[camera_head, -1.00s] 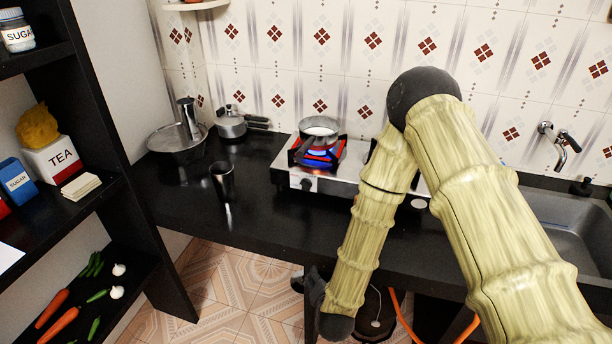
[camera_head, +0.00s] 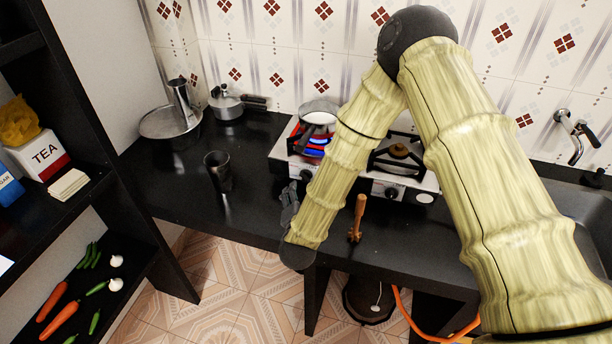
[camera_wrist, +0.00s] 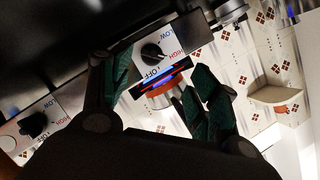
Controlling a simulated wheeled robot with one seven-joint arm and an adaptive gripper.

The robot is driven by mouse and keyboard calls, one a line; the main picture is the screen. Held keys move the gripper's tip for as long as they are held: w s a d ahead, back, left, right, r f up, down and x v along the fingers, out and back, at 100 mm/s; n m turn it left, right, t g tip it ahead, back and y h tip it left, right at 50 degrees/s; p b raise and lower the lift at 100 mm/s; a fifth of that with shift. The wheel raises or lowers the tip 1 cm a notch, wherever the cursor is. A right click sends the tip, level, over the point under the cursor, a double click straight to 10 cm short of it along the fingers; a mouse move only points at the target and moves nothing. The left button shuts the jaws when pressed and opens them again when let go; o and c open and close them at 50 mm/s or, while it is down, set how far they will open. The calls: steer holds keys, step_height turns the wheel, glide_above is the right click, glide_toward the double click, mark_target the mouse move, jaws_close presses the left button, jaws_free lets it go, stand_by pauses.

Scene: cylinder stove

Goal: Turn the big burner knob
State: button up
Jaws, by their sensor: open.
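The silver stove (camera_head: 425,185) stands on the black counter with two burners. The left burner is lit, with blue flame (camera_head: 317,143) under a pot (camera_head: 318,112). The right burner (camera_head: 397,152) is unlit, with a black knob (camera_head: 388,193) on its front. In the wrist view the knob by the lit burner (camera_wrist: 151,52) shows beside OFF, LOW and HIGH marks, and the other knob (camera_wrist: 34,125) lies at lower left. My gripper (camera_wrist: 160,70) is open and empty, its fingers either side of the lit-burner knob in view, apparently short of it. In the head view my gripper (camera_head: 289,207) is partly hidden by my arm.
A dark cup (camera_head: 217,172) stands left of my gripper. A wooden-handled item (camera_head: 356,218) lies near the counter's front edge. A steel pan (camera_head: 170,124) and a lidded pot (camera_head: 226,103) are at the back left. A sink tap (camera_head: 575,138) is at right.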

mark_target(304, 181)
steer(key=p+x, duration=0.1)
steer(key=x, duration=0.1)
steer(key=d+p+x, duration=0.1)
steer(key=x, duration=0.2)
steer(key=p+x, duration=0.1)
steer(key=x, duration=0.2)
steer(key=shift+w+d+r, duration=0.1)
steer(key=shift+w+d, duration=0.2)
steer(key=shift+p+x, duration=0.3)
steer(key=shift+x, duration=0.5)
